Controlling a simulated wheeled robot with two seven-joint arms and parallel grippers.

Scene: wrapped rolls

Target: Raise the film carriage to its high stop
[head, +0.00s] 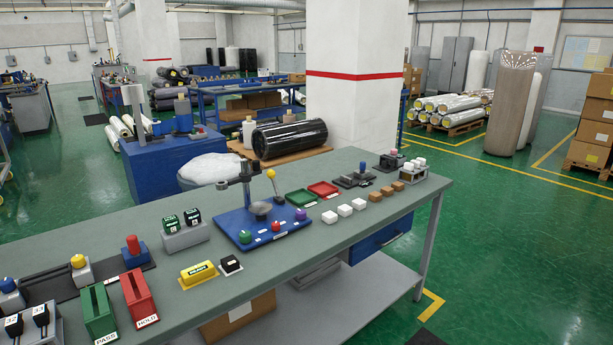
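A small device with a blue base (235,222) stands on the grey-green bench. It has a grey post (247,188), a dark horizontal arm (236,182) near the post's top, a round grey plate (262,208), and a yellow-tipped upright lever (272,180). Green, red and purple knobs sit along its front edge. The film carriage is not clearly identifiable; the dark arm on the post may be it, and its height stop cannot be read. Neither of my grippers is in view.
The long bench (330,235) carries a green slotted box (98,312), a red slotted box (138,297), a yellow block (198,274), white blocks (345,210), brown blocks (386,191) and green and red trays (323,189). A white column (345,110) stands behind. Green floor right is open.

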